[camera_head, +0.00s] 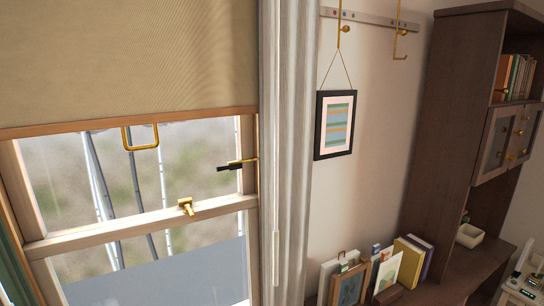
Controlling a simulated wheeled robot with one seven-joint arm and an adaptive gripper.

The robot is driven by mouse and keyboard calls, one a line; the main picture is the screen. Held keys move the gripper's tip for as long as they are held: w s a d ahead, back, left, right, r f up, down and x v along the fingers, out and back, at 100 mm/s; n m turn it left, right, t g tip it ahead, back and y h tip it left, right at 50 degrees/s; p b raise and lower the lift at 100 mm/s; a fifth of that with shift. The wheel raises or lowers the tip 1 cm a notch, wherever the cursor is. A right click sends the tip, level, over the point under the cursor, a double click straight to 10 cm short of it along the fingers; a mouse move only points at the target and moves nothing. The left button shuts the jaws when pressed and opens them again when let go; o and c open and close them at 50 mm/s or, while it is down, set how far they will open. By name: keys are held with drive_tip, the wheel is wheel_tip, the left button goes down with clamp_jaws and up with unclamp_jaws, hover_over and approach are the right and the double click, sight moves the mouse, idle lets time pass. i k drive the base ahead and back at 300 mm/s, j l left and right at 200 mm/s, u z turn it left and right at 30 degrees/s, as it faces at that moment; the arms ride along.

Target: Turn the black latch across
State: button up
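The black latch (229,167) is a short dark bar at the right side of the window. It lies nearly level and points left over the glass. Its right end meets a brass fitting (245,161) by the right side of the window frame. My gripper is not in view, and nothing is seen touching the latch.
A tan blind (130,60) with a brass pull (140,138) covers the upper window. A brass catch (186,206) sits on the middle rail (120,229). A pale curtain (293,130) hangs just right of the latch.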

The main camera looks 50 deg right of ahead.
sight(233, 167)
drive_tip(key=z, duration=0.9)
